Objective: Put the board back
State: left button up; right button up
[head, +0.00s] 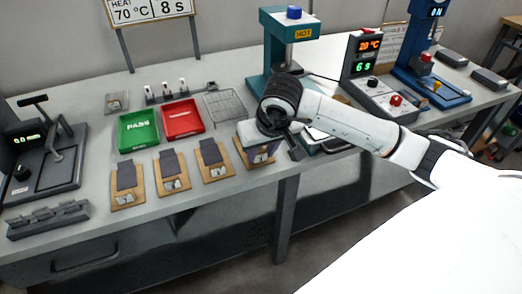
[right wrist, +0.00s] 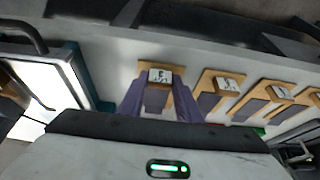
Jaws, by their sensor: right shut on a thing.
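A wooden board (head: 241,150) with a grey-purple strip and a white label is at the right end of a row of boards. My right gripper (head: 258,150) is shut on it from above and hides much of it. In the right wrist view this board (right wrist: 145,68) shows its label towards me, between the two sides of the gripper (right wrist: 158,105). I cannot tell whether it touches the table. Three similar boards (head: 213,160), (head: 171,174), (head: 127,185) lie to its left, each with a grey strip and label. My left gripper is not in view.
A green PASS tray (head: 138,131) and a red tray (head: 183,119) stand behind the boards, with a wire rack (head: 225,107) beside them. A teal HOT press (head: 283,55) stands behind my right arm. A dark scale-like device (head: 40,160) is at the left.

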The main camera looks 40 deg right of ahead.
jog(key=shift+f, duration=0.1)
jog(key=o, duration=1.1)
jog(key=shift+c, duration=0.2)
jog(key=shift+r, duration=0.55)
jog(key=v, duration=1.1)
jog(key=shift+s, duration=0.3)
jog(key=shift+a, duration=0.15)
